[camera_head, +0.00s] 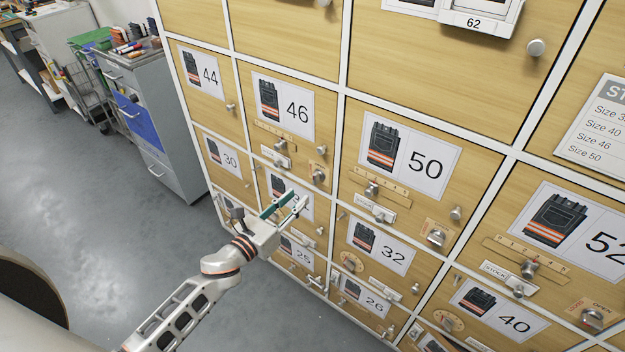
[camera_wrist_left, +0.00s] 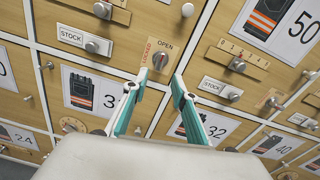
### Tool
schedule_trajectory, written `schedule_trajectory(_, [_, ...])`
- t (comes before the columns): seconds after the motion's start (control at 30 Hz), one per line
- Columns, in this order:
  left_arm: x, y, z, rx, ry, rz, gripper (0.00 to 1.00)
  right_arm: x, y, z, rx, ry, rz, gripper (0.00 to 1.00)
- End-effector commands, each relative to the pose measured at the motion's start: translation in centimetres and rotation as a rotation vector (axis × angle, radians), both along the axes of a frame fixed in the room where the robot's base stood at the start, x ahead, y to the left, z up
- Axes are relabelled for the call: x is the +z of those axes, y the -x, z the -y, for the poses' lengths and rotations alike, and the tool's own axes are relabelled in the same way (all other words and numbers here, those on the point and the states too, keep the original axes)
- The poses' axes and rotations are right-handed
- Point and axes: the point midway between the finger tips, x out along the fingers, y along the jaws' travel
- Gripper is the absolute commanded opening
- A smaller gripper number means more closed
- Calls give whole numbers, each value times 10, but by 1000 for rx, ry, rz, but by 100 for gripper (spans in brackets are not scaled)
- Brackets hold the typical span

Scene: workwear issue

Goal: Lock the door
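The door marked 46 (camera_head: 292,105) is a pale wooden locker door with a picture of dark trousers. Its lock knob (camera_head: 318,174) is a small metal turn knob at the door's lower right. In the left wrist view the lock knob (camera_wrist_left: 160,60) sits on a tan plate lettered LOCKED and OPEN; its exact pointing is too small to tell. My left gripper (camera_head: 284,204) is open and empty, below and left of that knob in the head view. In the left wrist view its teal-lined fingers (camera_wrist_left: 155,88) are spread, with the knob beyond and between their tips. My right gripper is not in view.
Doors marked 50 (camera_head: 410,155), 32 (camera_head: 380,243) and 52 (camera_head: 575,230) surround it, with protruding pulls, sliders and stock holders. A grey cabinet (camera_head: 170,160) stands at left. The grey floor (camera_head: 80,230) is open.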

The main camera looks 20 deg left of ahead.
Motion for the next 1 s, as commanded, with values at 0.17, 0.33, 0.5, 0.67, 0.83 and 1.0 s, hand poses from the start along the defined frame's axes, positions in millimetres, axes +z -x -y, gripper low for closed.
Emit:
schedule_trajectory(0.17, [9,-12,2,-19,-128,61,27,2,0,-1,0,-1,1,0])
schedule_trajectory(0.33, [10,-32,9,-19,-134,66,27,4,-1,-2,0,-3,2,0])
schedule_trajectory(0.5, [10,-57,18,-19,-132,65,27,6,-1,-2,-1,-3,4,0])
schedule_trajectory(0.67, [9,-74,25,-19,-131,64,27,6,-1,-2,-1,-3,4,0])
schedule_trajectory(0.83, [8,-81,28,-19,-131,62,27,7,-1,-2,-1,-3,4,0])
schedule_trajectory(1.0, [8,-82,28,-19,-131,61,27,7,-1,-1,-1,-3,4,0])
